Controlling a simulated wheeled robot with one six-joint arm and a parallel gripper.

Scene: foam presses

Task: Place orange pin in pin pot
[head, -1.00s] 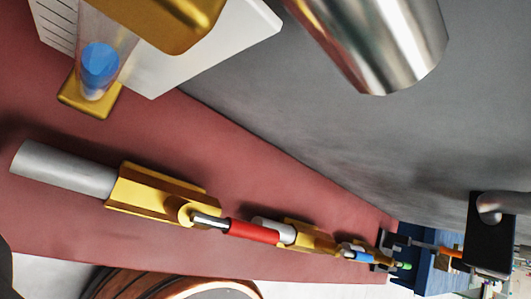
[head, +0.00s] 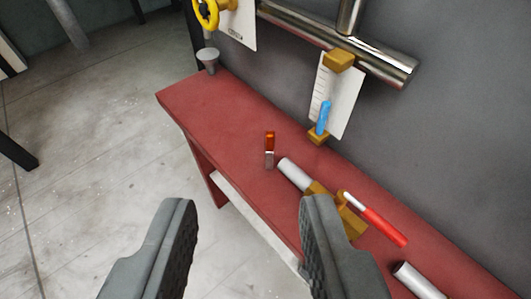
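A small pin (head: 269,142) with an orange upper part and a pale metallic lower part is on the red bench, left of a grey cylinder; it looks upright. My gripper (head: 250,207) is open, its two dark ridged fingers wide apart in the lower half of the head view. Nothing shows between the fingers, and the pin lies beyond the fingertips. I cannot make out a pin pot for certain. A small grey cone-shaped cup (head: 209,58) is at the bench's far left end, and I cannot tell if it is the pot.
Beside the pin is a yellow clamp press (head: 353,224) with a grey cylinder (head: 294,173) and red handle (head: 383,227). A steel pipe (head: 330,44) and yellow valve wheel (head: 205,12) are above. Floor (head: 85,150) is open at left.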

